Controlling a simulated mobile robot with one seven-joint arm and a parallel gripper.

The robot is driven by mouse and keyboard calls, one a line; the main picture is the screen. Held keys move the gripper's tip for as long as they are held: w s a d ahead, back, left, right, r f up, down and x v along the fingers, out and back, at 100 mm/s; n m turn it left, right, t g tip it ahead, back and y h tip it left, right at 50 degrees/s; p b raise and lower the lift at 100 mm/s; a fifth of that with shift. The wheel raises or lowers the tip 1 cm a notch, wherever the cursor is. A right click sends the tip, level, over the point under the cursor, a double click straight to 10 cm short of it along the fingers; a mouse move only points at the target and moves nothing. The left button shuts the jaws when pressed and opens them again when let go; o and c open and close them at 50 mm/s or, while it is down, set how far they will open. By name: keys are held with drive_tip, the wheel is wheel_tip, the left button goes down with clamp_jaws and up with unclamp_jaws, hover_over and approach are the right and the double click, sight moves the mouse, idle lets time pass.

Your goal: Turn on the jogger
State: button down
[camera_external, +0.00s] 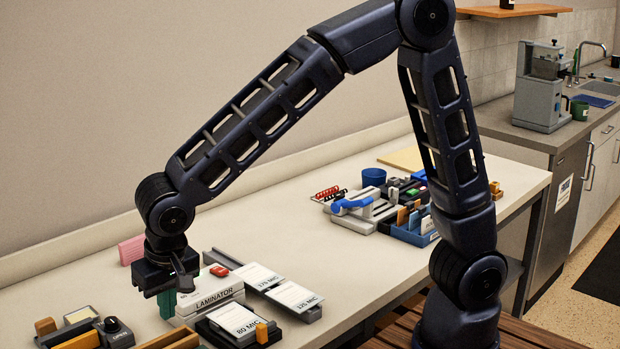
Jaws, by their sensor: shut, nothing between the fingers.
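My gripper (178,284) is at the end of the dark blue arm, pointing down over the left part of the white table, just behind and left of the white laminator (213,294). It is shut and holds nothing; whether it touches anything below cannot be told. The laminator carries the word LAMINATOR on its front and has a red part on top. No label reading jogger can be made out. A white device with a blue handle (352,207) stands farther along the table.
Trays marked 125 MIC (258,276) and 80 MIC (237,319) lie by the laminator. A pink block (131,250) is by the wall, and a green piece (166,304) is under my gripper. A blue cup (374,177) stands farther back. The table's middle is clear.

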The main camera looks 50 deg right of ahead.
sight(170, 348)
drive_tip(key=f, duration=0.3)
drive_tip(key=w+f, duration=0.1)
drive_tip(key=f, duration=0.6)
drive_tip(key=shift+w+f, duration=0.25)
drive_tip(key=shift+w, duration=0.15)
drive_tip(key=shift+w+f+g, duration=0.15)
drive_tip(key=shift+f+g, duration=0.05)
drive_tip(key=shift+g, duration=0.1)
drive_tip(key=shift+s, duration=0.2)
drive_tip(key=shift+s+r, duration=0.15)
drive_tip(key=shift+s, duration=0.5)
drive_tip(key=shift+r, duration=0.1)
wheel_tip(170, 348, up, 14)
drive_tip(key=s, duration=0.2)
drive_tip(key=shift+s+f, duration=0.2)
